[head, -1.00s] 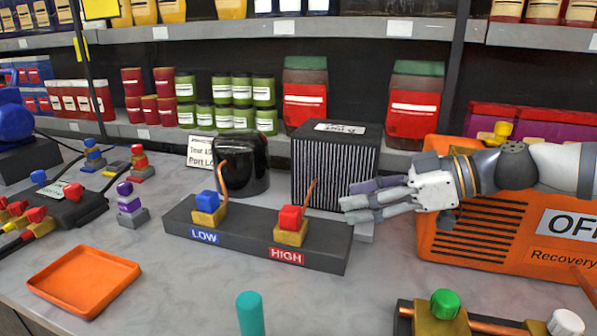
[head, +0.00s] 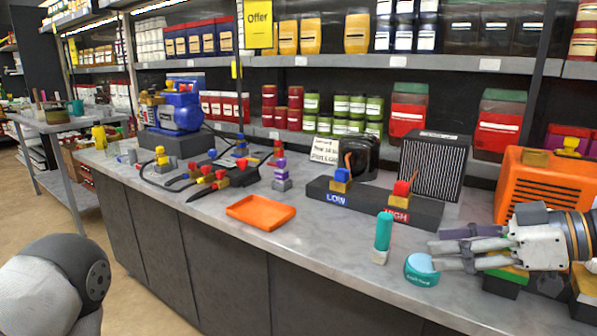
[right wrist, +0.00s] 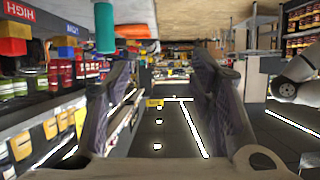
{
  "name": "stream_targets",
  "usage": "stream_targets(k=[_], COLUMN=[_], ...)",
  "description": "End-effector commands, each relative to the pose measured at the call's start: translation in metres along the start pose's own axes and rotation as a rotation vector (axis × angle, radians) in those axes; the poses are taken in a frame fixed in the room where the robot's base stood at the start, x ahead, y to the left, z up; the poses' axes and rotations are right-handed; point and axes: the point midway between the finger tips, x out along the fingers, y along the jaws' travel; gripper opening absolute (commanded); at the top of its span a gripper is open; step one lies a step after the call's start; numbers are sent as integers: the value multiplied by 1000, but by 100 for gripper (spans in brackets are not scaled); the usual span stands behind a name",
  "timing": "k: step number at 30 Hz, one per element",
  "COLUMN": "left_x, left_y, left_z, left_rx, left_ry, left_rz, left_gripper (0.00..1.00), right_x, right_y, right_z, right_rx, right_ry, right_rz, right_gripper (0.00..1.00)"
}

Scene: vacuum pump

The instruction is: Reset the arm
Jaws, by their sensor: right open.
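My right gripper (head: 450,250) is at the right of the head view, over the front edge of the counter, pointing left. It is open and empty. In the right wrist view its two fingers (right wrist: 160,110) stand apart with only the shop floor and shelves behind them. My left arm shows at the lower left of the head view as a grey rounded link; its gripper is out of view. The blue vacuum pump (head: 178,110) stands at the far left end of the counter.
The counter (head: 330,235) holds an orange tray (head: 261,212), a block with LOW and HIGH valves (head: 365,203), a teal-topped cylinder (head: 383,235), a teal round item (head: 421,270) close to my right gripper, and an orange recovery machine (head: 540,185). Floor at left is free.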

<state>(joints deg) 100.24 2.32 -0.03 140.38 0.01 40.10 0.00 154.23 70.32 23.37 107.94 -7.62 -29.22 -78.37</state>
Motion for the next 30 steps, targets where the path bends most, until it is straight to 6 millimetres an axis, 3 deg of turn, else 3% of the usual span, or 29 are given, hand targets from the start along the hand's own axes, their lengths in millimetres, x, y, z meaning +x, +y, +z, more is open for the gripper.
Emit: stream_targets(k=[1,3,8,11,12,15,18,21,30], left_x=[0,0,0,0,0,0,0,0,0], left_y=[0,0,1,0,0,0,0,0,0], left_z=[0,0,-1,0,0,0,0,0,0], left_rx=[1,1,1,1,1,1,1,1,1], left_ry=[0,-1,2,1,0,0,0,1,1], left_rz=[0,0,1,1,1,0,0,1,1], left_gripper=[43,43,43,43,43,43,43,43,43], right_x=[27,51,82,77,68,34,-3,-27,-35], right_y=[-16,-34,-94,-148,-172,-226,-265,-286,-292], right_z=[36,80,193,271,301,360,395,410,414], right_rx=[99,235,525,689,746,844,890,906,911], right_ry=[-111,-230,-526,-734,-815,-991,-1106,-1157,-1168], right_rz=[-18,-7,66,156,202,330,442,516,546], right_gripper=[49,49,49,49,49,49,49,49,49])
